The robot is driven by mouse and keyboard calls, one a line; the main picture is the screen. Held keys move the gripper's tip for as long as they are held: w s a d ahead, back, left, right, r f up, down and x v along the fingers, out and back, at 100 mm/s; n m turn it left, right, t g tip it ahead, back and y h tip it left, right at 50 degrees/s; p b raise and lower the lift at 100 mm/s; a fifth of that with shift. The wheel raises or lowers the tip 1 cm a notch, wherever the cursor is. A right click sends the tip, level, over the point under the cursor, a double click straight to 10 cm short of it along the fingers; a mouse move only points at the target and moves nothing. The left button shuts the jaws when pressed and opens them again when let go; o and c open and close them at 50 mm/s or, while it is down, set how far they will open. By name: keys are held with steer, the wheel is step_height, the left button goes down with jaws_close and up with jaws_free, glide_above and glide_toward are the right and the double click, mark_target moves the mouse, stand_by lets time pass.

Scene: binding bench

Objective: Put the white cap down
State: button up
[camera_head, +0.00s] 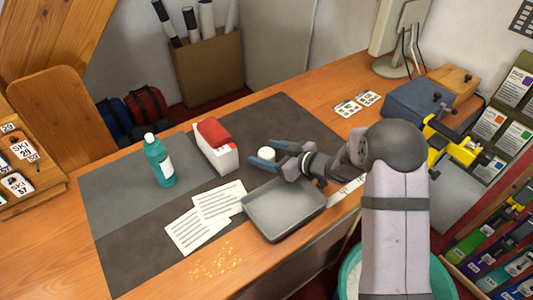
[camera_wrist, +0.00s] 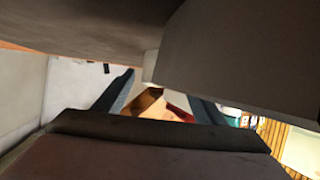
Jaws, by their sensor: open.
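The white cap (camera_head: 267,153) shows in the head view between the two blue-grey fingers of my gripper (camera_head: 257,152), over the dark mat behind the grey tray. The fingers are apart, one on each side of the cap. I cannot tell whether the cap touches a finger or rests on the mat. In the wrist view both fingers of my gripper (camera_wrist: 163,100) show spread apart. A small pale shape lies between them at the top, too cut off to name for sure.
A grey tray (camera_head: 284,208) lies just in front of my gripper. A white box with a red cloth (camera_head: 214,131) stands left of it. A teal bottle (camera_head: 160,165) and printed sheets (camera_head: 205,215) are further left. The grey mat (camera_head: 120,195) has free room at left.

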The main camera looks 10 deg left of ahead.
mark_target(266, 152)
steer(key=shift+w+a+f, duration=0.1)
steer(key=shift+w+a, duration=0.05)
steer(key=shift+a, duration=0.05)
steer(key=shift+c, duration=0.6)
steer(key=c, duration=1)
step_height(266, 152, up, 10)
steer(key=shift+r+b, duration=0.1)
steer(key=shift+b, duration=0.55)
